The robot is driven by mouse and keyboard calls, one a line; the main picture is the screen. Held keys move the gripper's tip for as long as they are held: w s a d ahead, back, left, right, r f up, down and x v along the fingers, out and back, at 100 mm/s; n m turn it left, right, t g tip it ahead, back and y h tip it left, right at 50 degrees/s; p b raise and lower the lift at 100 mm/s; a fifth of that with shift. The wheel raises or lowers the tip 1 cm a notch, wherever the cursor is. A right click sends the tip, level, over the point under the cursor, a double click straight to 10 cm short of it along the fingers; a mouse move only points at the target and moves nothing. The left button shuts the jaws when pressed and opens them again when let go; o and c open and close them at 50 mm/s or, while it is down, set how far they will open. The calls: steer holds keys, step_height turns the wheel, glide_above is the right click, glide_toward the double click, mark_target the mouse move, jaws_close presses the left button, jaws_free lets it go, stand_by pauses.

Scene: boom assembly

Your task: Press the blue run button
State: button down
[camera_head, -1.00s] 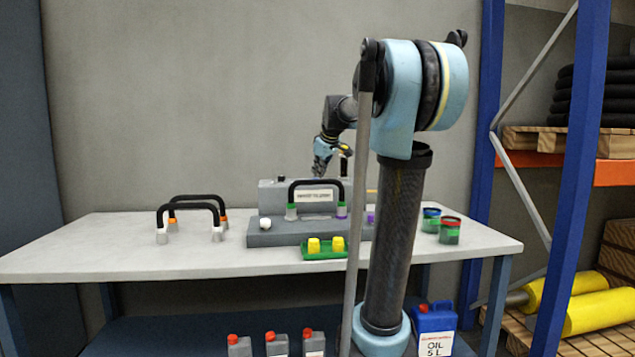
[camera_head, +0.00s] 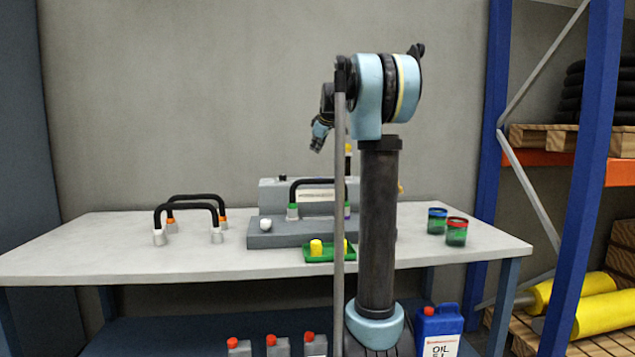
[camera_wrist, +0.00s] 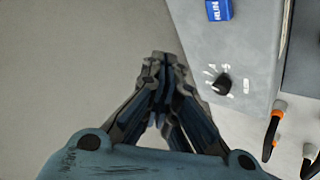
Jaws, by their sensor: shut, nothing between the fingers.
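A black dial knob (camera_wrist: 222,84) with white marks sits on the same face. My gripper (camera_wrist: 163,60) is shut and empty, left of the button and knob in the wrist view. In the head view my gripper (camera_head: 316,146) hangs above the box, apart from it.
A black handle (camera_head: 318,182) stands in front of the box on a grey block (camera_head: 285,238). A green tray (camera_head: 325,257) with yellow pieces lies before it. Black handles (camera_head: 190,207) stand at left, jars (camera_head: 456,232) at right.

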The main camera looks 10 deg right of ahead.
steer(key=shift+f, duration=4.3)
steer(key=shift+s+d+f, duration=0.1)
steer(key=shift+f, duration=0.75)
steer(key=shift+r, duration=0.9)
steer(key=shift+r, duration=2.55)
